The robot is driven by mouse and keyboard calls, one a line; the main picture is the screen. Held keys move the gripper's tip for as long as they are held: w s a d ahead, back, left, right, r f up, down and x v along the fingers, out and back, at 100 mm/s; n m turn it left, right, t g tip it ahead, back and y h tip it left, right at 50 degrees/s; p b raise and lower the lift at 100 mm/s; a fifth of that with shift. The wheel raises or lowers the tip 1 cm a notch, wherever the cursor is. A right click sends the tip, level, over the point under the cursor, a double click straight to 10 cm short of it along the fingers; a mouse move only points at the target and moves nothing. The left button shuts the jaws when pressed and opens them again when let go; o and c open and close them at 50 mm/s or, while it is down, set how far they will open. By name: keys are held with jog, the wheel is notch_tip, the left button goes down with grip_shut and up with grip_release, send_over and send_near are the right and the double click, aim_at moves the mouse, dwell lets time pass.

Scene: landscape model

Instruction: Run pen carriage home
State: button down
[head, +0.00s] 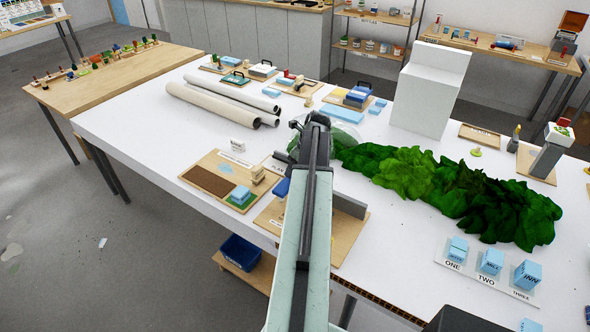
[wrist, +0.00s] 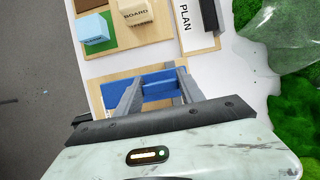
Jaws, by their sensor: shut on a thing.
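My gripper (wrist: 155,90) shows in the wrist view with its two grey fingers around the middle of a blue block (wrist: 158,90), which I take to be the pen carriage. The block lies over a light wooden base (wrist: 112,72). In the head view a blue part (head: 282,187) shows just left of my arm, on a wooden base (head: 268,216) with a grey upright strip (head: 348,204) at its right. My arm hides my gripper's fingers and much of this base there. A PLAN plate (wrist: 187,18) stands beyond the block in the wrist view. No home mark is readable.
A board with a pale blue block (head: 240,196) and a tan BOARD block (head: 258,174) lies close at left. Green foliage (head: 440,188) and a clear dome-like piece (wrist: 285,35) are at right. Rolled tubes (head: 215,104) lie behind.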

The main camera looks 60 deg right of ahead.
jog(key=shift+w+a, duration=0.2)
jog(key=shift+w, duration=0.05)
jog(key=c, duration=0.7)
grip_release()
jog(key=shift+s+d, duration=0.15)
jog(key=p+v, duration=0.7)
jog(key=v, duration=0.1)
jog(key=shift+f, duration=0.1)
